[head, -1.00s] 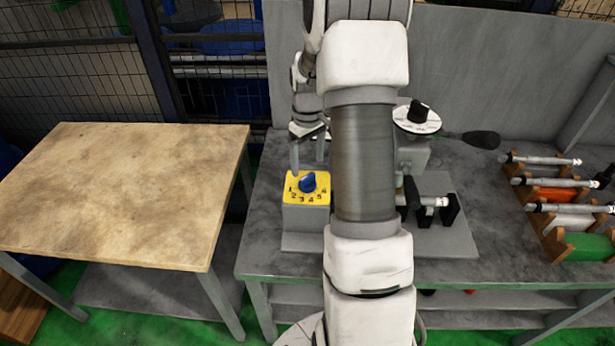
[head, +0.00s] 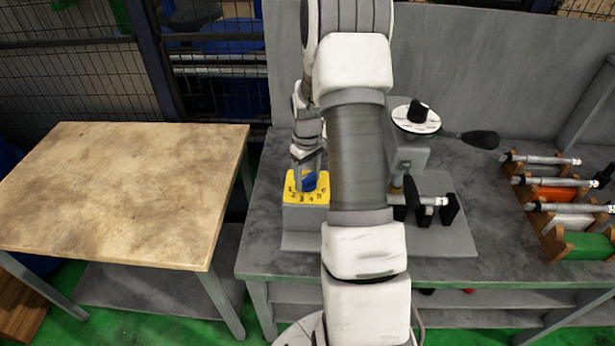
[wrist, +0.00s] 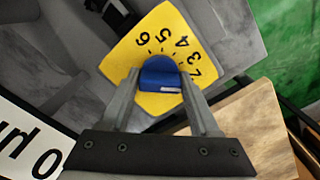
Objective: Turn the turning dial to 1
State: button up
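The turning dial (head: 309,184) is a blue knob on a yellow plate (head: 292,197) atop a grey box on the workbench. In the wrist view the blue knob (wrist: 160,76) sits between my two fingers. Its plate (wrist: 150,40) shows the digits 6 to 2; the 1 cannot be made out, with the right finger over that side. A pale mark lies on the knob's near face; I cannot tell which number it points to. My gripper (head: 308,178) is down at the knob, fingers apart on either side. Narrow gaps seem to show beside the knob.
Right of the box stands a fixture with a white disc dial (head: 416,118) and a black-handled lever (head: 480,139). Further right is a wooden rack (head: 565,245) holding several metal shafts. A bare wooden table (head: 120,190) stands left. A grey panel closes the back.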

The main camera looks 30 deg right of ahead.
aim_at(307, 176)
jog(key=c, duration=0.6)
jog(key=shift+m+b, duration=0.7)
jog(key=shift+m, duration=0.7)
jog(key=shift+m+b, duration=0.5)
jog(key=shift+m, duration=1.1)
jog(key=o, duration=1.3)
notch_tip(307, 176, up, 18)
jog(key=shift+f, duration=0.25)
